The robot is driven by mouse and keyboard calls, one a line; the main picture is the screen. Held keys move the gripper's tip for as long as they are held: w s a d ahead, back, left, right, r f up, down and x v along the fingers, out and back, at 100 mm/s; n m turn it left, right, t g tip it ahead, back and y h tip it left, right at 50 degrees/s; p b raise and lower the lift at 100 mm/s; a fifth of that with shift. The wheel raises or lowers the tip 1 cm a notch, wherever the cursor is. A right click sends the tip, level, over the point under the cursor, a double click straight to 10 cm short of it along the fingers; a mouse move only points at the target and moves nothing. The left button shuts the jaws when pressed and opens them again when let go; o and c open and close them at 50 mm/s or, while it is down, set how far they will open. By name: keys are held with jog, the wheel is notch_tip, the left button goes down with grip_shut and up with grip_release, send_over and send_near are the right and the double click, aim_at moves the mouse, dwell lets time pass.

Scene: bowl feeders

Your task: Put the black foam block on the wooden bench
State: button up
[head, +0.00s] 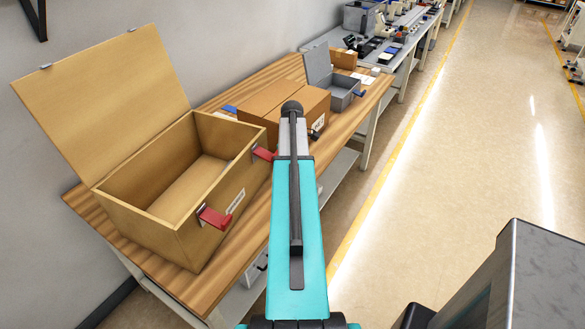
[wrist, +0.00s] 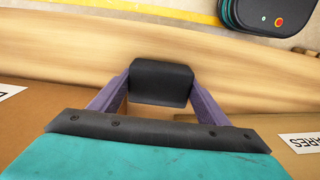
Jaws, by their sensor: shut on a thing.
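The black foam block (wrist: 162,82) is between the two purple fingers of my gripper (wrist: 161,92) in the wrist view. The gripper is shut on it, one finger at each side. The wooden bench (wrist: 60,58) shows beneath and around the block; I cannot tell whether the block touches it. In the head view the wooden bench (head: 195,284) runs along the wall. My arm covers part of the bench there, and neither the gripper nor the block can be made out clearly.
An open wooden chest (head: 185,240) with red latches stands on the bench's near end. A brown cardboard box (head: 262,101) and an open grey case (head: 343,97) stand beyond. In the wrist view, labelled brown surfaces lie left (wrist: 25,115) and right (wrist: 285,122). The floor (head: 450,150) is clear.

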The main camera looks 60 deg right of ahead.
jog(key=shift+f, duration=0.1)
jog(key=o, duration=1)
jog(key=shift+o, duration=0.2)
jog(key=shift+r, duration=0.25)
notch_tip(320, 180, up, 12)
jog(key=b, duration=0.3)
jog(key=shift+s+f, duration=0.1)
jog(key=shift+f, duration=0.05)
dwell(0.6)
